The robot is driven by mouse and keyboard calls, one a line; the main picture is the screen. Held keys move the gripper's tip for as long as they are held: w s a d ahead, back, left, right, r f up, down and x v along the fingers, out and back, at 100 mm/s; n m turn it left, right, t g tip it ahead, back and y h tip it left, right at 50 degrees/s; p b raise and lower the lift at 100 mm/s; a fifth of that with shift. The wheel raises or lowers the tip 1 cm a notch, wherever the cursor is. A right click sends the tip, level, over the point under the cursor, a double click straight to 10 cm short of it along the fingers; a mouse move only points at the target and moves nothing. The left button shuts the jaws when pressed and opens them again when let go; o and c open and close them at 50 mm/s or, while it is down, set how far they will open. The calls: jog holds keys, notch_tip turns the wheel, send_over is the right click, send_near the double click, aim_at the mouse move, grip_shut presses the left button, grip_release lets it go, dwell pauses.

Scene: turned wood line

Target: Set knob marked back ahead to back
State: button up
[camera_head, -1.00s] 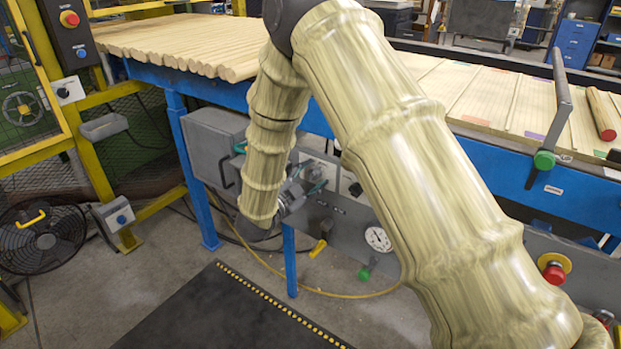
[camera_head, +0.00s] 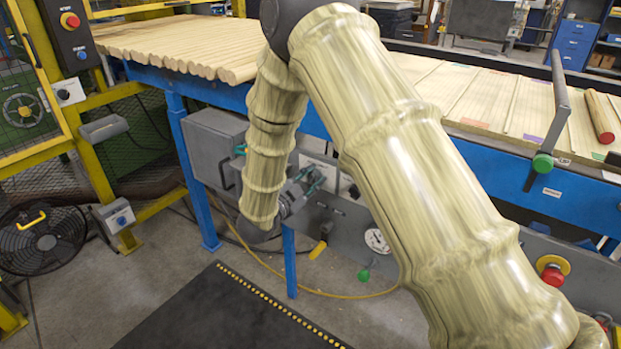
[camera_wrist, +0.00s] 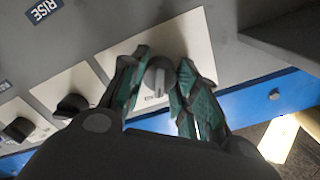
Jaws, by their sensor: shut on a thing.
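A grey knob (camera_wrist: 158,78) stands on a white plate (camera_wrist: 195,45) on the grey panel. My gripper (camera_wrist: 159,82) has its two teal fingers on either side of the knob and is shut on it. The fingers cover parts of the plate, and only a few letters of its lettering show near the knob, too small and turned to read. In the head view my gripper (camera_head: 308,182) is at the panel below the blue table edge, and the knob is hard to make out there.
Two black knobs (camera_wrist: 70,105) (camera_wrist: 18,130) sit on white plates to the left in the wrist view. A "RISE" label (camera_wrist: 43,10) is above them. In the head view a gauge (camera_head: 377,241) and a red stop button (camera_head: 553,272) are to the right on the panel.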

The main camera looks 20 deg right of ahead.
jog(key=n+p, duration=0.5)
jog(key=shift+r+n, duration=0.15)
jog(key=shift+n, duration=0.15)
jog(key=n+p, duration=0.3)
jog(key=n, duration=0.2)
jog(key=shift+f+n+p, duration=0.2)
jog(key=shift+n+p, duration=0.1)
jog(key=shift+p, duration=0.1)
jog(key=o, duration=1)
jog(key=shift+o, duration=0.2)
jog(key=shift+s+a, duration=0.1)
jog(key=shift+a, duration=0.05)
jog(key=v, duration=1.1)
jog(key=shift+s+a, duration=0.25)
